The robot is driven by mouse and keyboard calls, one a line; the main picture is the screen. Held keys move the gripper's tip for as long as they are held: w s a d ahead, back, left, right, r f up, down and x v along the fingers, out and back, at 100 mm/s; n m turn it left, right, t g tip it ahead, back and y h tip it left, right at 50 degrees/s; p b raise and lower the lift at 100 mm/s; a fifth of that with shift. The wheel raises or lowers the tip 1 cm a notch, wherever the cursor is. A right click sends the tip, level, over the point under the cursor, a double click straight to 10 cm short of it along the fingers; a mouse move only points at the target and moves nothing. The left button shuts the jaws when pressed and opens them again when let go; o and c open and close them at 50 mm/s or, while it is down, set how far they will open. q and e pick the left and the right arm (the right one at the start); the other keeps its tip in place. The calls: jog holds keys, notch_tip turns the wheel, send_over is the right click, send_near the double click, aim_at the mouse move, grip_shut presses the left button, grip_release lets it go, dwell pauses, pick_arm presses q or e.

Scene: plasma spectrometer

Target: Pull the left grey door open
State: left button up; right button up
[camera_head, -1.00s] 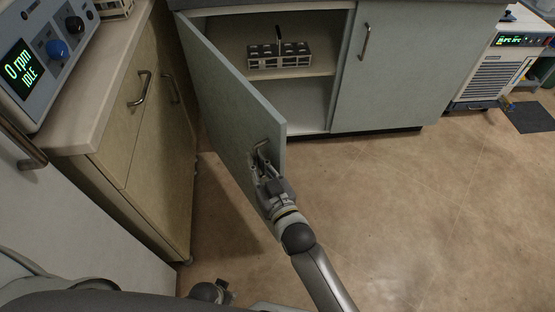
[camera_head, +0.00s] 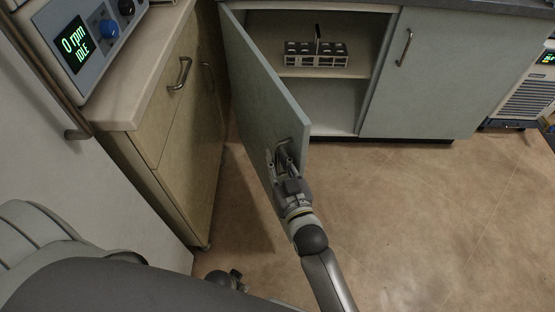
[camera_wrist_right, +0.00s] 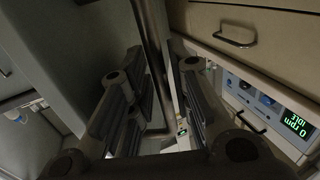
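The left grey door (camera_head: 262,100) of the grey cabinet stands swung out towards me, its free edge pointing at the viewer. Its metal handle (camera_head: 284,143) is near that edge. My right gripper (camera_head: 280,160) is at this handle. In the right wrist view its fingers (camera_wrist_right: 155,95) are spread apart, with a metal bar (camera_wrist_right: 148,45), seemingly the handle, running between them; firm contact is not visible. The right grey door (camera_head: 428,75) is closed. Part of my left gripper (camera_head: 238,276) shows low in the head view; its fingers are too hidden to judge.
Inside the open cabinet a metal rack (camera_head: 316,58) stands on the shelf (camera_head: 355,73). A wooden cabinet (camera_head: 172,140) with handles stands close at left, below a device with an "IDLE" display (camera_head: 76,47). The brown floor (camera_head: 410,210) at right is clear.

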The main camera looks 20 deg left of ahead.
jog(key=v, duration=1.2)
